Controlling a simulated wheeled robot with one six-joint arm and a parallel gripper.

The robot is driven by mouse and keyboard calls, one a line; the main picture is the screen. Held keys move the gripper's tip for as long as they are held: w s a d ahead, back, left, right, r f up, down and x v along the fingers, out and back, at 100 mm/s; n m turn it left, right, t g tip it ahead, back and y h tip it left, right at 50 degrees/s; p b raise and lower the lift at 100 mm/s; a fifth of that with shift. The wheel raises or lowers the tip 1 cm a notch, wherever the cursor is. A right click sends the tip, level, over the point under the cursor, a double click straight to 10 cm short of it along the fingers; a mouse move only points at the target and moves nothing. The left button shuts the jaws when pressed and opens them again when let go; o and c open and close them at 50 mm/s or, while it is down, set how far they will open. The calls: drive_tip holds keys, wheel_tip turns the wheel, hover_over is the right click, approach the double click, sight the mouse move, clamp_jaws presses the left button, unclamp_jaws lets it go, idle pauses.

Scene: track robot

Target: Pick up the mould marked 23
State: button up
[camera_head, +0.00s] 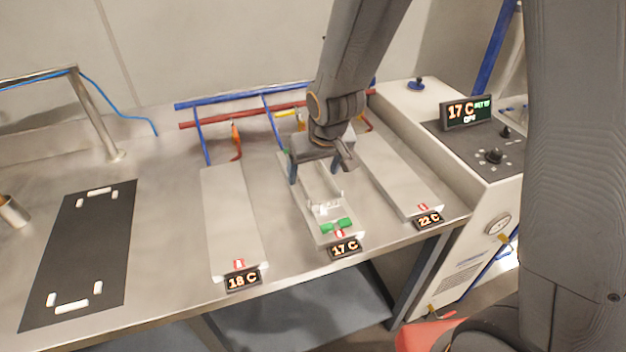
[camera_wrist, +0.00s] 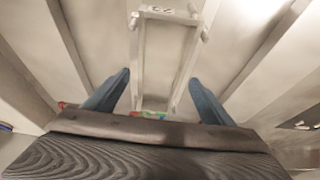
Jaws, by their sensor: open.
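A long pale mould (camera_head: 327,207) lies on the middle metal plate (camera_head: 297,180), partly hidden under my gripper in the head view. The mould also shows in the wrist view (camera_wrist: 161,12), with raised posts at its end and a small dark mark that looks like 23 upside down, too blurred to be sure. My gripper (camera_head: 320,168) is open above the mould. In the wrist view its two blue-grey fingers (camera_wrist: 160,78) stand apart, one on each side of the mould, with nothing held between them.
Green blocks (camera_head: 336,225) sit at the plate's front end, by a 17 C display (camera_head: 345,248). Bare plates lie left (camera_head: 231,220) and right (camera_head: 398,172). A black mat (camera_head: 85,250) is far left. Blue and red pipes (camera_head: 245,97) run behind; a control cabinet (camera_head: 455,145) stands right.

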drive_tip(key=c, duration=1.8)
drive_tip(key=shift+r, duration=0.1)
